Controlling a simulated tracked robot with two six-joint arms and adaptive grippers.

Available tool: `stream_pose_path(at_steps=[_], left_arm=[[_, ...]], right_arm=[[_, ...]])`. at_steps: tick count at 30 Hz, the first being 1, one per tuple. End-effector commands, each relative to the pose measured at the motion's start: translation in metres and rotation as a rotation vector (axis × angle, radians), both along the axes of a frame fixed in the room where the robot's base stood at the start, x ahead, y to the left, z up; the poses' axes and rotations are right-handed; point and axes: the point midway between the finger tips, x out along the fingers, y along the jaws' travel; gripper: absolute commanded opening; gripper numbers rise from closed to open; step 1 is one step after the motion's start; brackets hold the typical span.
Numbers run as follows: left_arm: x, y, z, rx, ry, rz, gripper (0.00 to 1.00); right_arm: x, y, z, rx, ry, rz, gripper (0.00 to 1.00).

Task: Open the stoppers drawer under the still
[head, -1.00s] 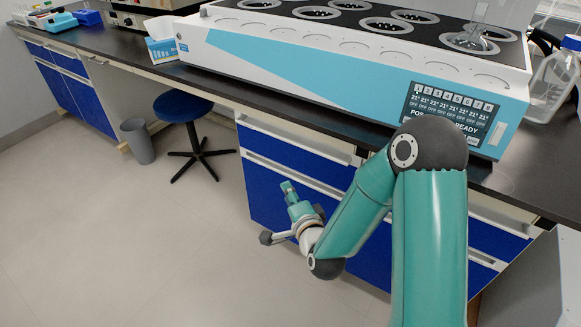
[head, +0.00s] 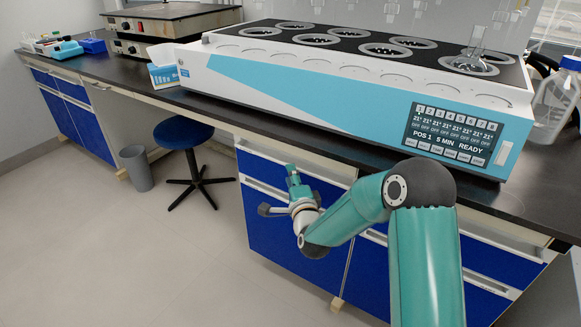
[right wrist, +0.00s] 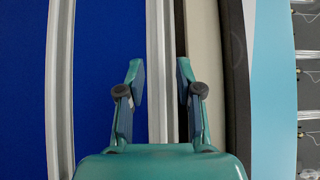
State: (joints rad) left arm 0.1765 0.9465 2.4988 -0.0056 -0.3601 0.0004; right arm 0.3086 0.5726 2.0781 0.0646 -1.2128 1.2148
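The white and light-blue still (head: 340,95) stands on the dark bench. Blue drawers with pale handle strips sit under it; no label is readable, so I cannot tell which holds stoppers. My right gripper (head: 291,172) is in front of the upper left drawer (head: 262,167), which looks shut. In the right wrist view my right gripper (right wrist: 160,78) is open and empty. A pale handle strip (right wrist: 157,40) runs between its fingers, beside a dark gap. The blue drawer front (right wrist: 110,45) is left of the strip. I cannot tell whether the fingers touch it. My left gripper is out of view.
A blue stool (head: 183,136) and a grey bin (head: 137,165) stand on the floor at left. A tissue box (head: 163,75) and a heating unit (head: 170,22) are on the bench. A clear bottle (head: 555,105) stands at right. The floor before the drawers is clear.

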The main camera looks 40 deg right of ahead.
Motion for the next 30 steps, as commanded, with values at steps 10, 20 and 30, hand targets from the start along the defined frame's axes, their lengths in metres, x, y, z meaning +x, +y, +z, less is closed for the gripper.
stream_pose_path(at_steps=[10,20,30], left_arm=[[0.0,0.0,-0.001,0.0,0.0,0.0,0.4],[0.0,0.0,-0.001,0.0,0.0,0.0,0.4],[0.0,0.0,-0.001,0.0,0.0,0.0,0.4]], right_arm=[[0.039,-0.017,-0.001,0.0,0.0,-0.001,0.35],[0.043,-0.019,0.0,0.0,0.001,-0.001,0.35],[0.042,-0.019,-0.001,0.001,0.002,-0.001,0.0]])
